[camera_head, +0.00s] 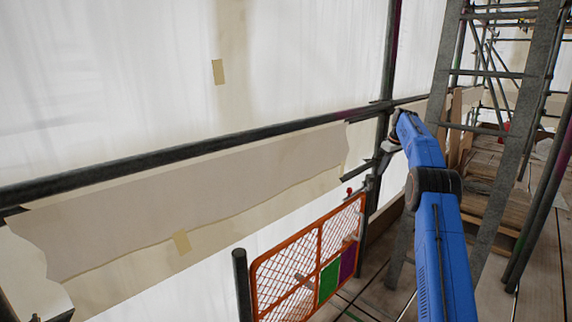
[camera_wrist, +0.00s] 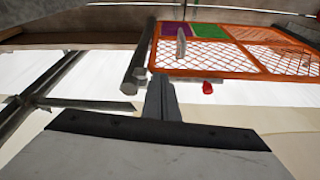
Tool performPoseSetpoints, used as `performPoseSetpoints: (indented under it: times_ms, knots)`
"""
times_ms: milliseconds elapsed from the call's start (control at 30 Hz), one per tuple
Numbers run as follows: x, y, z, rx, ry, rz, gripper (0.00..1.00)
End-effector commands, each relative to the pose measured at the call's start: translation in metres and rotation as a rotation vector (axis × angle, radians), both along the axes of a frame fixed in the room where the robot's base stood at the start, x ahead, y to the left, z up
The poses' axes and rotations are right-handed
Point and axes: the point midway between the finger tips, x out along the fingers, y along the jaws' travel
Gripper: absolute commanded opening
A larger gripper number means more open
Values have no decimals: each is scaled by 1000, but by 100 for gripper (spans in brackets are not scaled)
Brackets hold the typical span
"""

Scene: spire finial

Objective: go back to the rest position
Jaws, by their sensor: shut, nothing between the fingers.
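My gripper (camera_wrist: 161,98) shows in the wrist view as a narrow dark pair of fingers, shut with nothing between them. In the head view my blue arm reaches up from the lower right and bends at a dark elbow. Its wrist end is beside the dark upright scaffold tube, above the orange mesh gate (camera_head: 308,262). The fingers are not clear in that view. In the wrist view the orange mesh gate (camera_wrist: 262,55) lies beyond the fingertips, with a purple and a green panel.
A dark horizontal tube (camera_head: 190,150) crosses in front of white sheeting, with a torn pale strip (camera_head: 190,195) below it. A small red knob (camera_head: 349,190) is by the gate's top corner. A grey ladder (camera_head: 525,110) stands right of my arm, over a plank deck (camera_head: 500,185).

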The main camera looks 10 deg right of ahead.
Motion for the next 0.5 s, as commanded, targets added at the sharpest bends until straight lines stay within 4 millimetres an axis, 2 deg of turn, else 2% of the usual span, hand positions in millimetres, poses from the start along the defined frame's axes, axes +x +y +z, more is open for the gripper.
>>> performPoseSetpoints:
  times_ms: [167, 500]
  knots:
    - [-20, 25, 37, -4, -5, -28, 0]
    - [-85, 82, 106, -10, -9, -111, 0]
